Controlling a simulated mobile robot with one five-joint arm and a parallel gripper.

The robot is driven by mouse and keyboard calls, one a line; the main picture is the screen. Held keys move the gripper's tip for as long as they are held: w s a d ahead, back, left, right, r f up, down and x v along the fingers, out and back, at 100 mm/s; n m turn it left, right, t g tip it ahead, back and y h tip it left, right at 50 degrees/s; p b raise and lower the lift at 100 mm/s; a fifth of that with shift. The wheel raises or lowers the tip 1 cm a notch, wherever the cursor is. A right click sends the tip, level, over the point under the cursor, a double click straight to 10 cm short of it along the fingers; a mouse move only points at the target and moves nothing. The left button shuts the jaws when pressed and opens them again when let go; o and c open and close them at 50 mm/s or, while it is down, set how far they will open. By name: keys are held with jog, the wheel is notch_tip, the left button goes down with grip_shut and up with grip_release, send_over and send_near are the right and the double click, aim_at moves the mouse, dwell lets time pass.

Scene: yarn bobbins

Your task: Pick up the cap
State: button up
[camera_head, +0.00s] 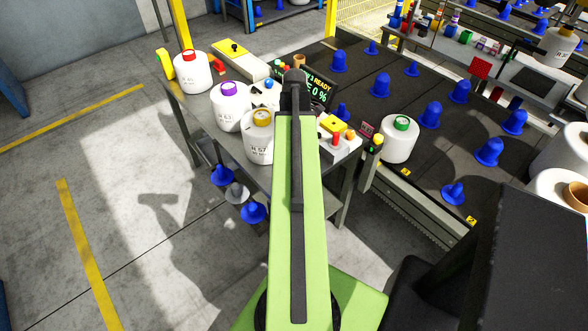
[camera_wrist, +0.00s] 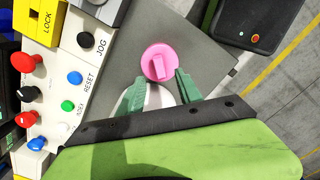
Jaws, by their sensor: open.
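A round pink cap (camera_wrist: 159,62) with a raised bar across its top shows in the wrist view, over a grey worktop. It lies just beyond the tips of my gripper (camera_wrist: 160,83). The two green fingers are apart, and neither is seen closed on the cap. A pale surface shows between the fingers below the cap; I cannot tell what it belongs to. In the head view my arm hides the gripper and the pink cap.
A control panel (camera_wrist: 52,100) with several knobs and buttons lies left of the cap. A dark box (camera_wrist: 255,22) is at upper right. In the head view, white bobbins (camera_head: 397,143) with coloured caps stand on the workbench (camera_head: 190,108) and beside the dark conveyor (camera_head: 340,98) with blue cones.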

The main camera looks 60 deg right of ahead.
jog(key=shift+f+b, duration=2.6)
jog(key=shift+f, duration=0.5)
jog(key=shift+r, duration=0.2)
grip_shut()
